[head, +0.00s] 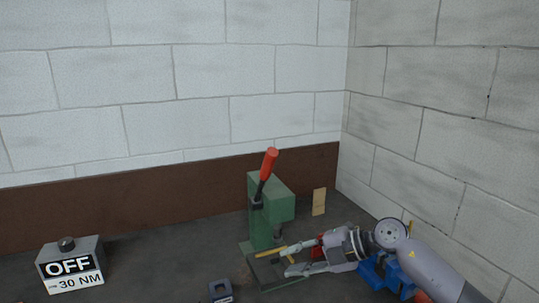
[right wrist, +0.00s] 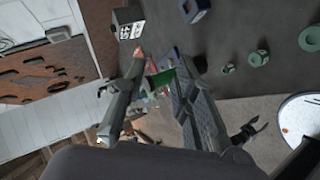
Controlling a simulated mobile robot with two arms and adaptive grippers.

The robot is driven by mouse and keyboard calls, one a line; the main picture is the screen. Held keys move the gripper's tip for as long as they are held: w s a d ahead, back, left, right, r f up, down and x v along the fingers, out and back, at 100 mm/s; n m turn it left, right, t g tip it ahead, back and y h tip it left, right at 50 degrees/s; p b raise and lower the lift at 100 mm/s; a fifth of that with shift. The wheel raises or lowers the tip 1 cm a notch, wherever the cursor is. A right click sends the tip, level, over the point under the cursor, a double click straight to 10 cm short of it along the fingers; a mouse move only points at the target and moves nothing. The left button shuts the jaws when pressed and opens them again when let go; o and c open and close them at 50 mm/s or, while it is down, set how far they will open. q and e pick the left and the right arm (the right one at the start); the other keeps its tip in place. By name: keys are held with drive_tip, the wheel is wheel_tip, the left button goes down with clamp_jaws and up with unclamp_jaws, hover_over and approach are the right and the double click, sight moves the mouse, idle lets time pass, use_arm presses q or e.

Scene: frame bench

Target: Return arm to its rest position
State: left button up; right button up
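A green press (head: 268,210) stands on the dark bench in the head view, with a lever arm (head: 266,175) that has a red handle and points up, tilted slightly right. My right arm comes in from the lower right. Its gripper (head: 287,261) is low, beside the foot of the press and well below the handle. In the right wrist view the fingers of my right gripper (right wrist: 157,66) stand apart. A green patch shows between them, and I cannot tell whether it is touched.
A grey box marked OFF and 30 NM (head: 70,266) stands at the left. A small dark blue block (head: 221,291) lies at the front. Blue parts (head: 385,273) lie under my right arm. Green rings (right wrist: 259,57) show in the wrist view. Walls close the back and right.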

drive_tip(key=s+a+r+m+t+y, duration=0.3)
drive_tip(key=a+r+m+t+y, duration=0.1)
drive_tip(key=a+r+t+y, duration=0.2)
drive_tip(key=d+f+m+t+h, duration=0.3)
drive_tip(key=d+m+t+h, duration=0.75)
drive_tip(key=m, duration=0.45)
drive_tip(key=s+d+f+m+g+h, duration=0.3)
drive_tip(key=s+d+f+m+h, duration=0.1)
drive_tip(key=f, duration=0.2)
drive_tip(key=s+d+f+m+g+h, duration=0.25)
drive_tip(key=d+f+h, duration=0.2)
drive_tip(key=f, duration=0.25)
drive_tip(key=s+d+f+m+g+y, duration=0.1)
drive_tip(key=s+f+g, duration=0.55)
drive_tip(key=s, duration=0.65)
drive_tip(key=s+d+f+m+g, duration=0.1)
drive_tip(key=s+f+g, duration=0.5)
drive_tip(key=s, duration=0.7)
wheel_tip(320, 180, down, 29)
drive_tip(key=s+b, duration=0.1)
drive_tip(key=s, duration=0.1)
drive_tip(key=s+d+f+b, duration=0.1)
drive_tip(key=s+d+f, duration=0.1)
drive_tip(key=s+f, duration=1.4)
drive_tip(key=shift+d+n+g, duration=0.3)
drive_tip(key=shift+n+g, duration=0.15)
